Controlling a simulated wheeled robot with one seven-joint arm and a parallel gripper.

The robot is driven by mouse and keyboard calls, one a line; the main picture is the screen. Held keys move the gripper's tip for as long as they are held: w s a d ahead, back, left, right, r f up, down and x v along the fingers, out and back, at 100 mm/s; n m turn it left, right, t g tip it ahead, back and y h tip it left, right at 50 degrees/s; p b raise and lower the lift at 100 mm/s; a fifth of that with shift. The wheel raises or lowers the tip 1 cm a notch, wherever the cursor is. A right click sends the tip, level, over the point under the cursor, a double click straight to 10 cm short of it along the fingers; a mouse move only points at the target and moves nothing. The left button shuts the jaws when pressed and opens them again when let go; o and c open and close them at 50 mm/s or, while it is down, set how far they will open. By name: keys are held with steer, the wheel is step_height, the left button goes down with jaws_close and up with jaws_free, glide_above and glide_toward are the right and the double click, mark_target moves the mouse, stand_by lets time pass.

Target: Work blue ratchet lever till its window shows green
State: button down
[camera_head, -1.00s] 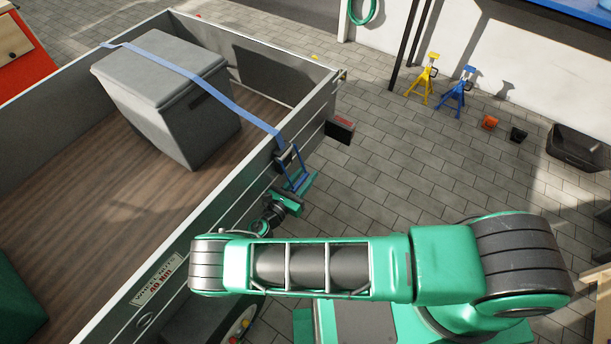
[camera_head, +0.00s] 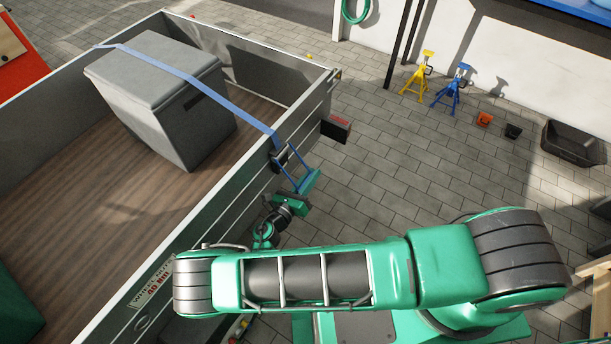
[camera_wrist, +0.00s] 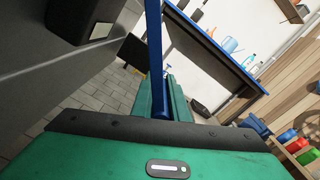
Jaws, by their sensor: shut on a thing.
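The blue ratchet lever (camera_head: 293,174) is a thin frame hanging off the dark ratchet body (camera_head: 279,158) on the outer face of the trailer's side wall. The lever slants outward from the wall, down to the right. My gripper (camera_head: 309,182) is shut on the lever's outer end. In the wrist view the blue lever bar (camera_wrist: 154,45) runs down between the green fingers of my gripper (camera_wrist: 160,98). I cannot make out the window or its colour in either view.
A blue strap (camera_head: 190,78) runs over a grey lidded box (camera_head: 165,105) in the trailer to the ratchet. Yellow (camera_head: 418,77) and blue (camera_head: 453,88) stands are farther off.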

steer(key=shift+s+d+r+n, duration=0.3)
steer(key=shift+d+r+n, duration=0.1)
steer(key=shift+r+n, duration=0.4)
steer(key=shift+s+d+r+n, duration=0.25)
steer(key=shift+d+r+n, duration=0.1)
steer(key=shift+r+n, duration=0.4)
steer(key=shift+s+d+r+n, duration=0.3)
steer(key=shift+d+r+n, duration=0.1)
steer(key=shift+r+n, duration=0.4)
steer(key=shift+f, duration=0.1)
steer(key=c, duration=1.7)
jaws_free()
steer(key=shift+s, duration=0.1)
steer(key=v, duration=1)
steer(key=shift+s+a+f, duration=0.1)
steer(key=shift+s+a, duration=0.15)
steer(key=shift+a, duration=0.05)
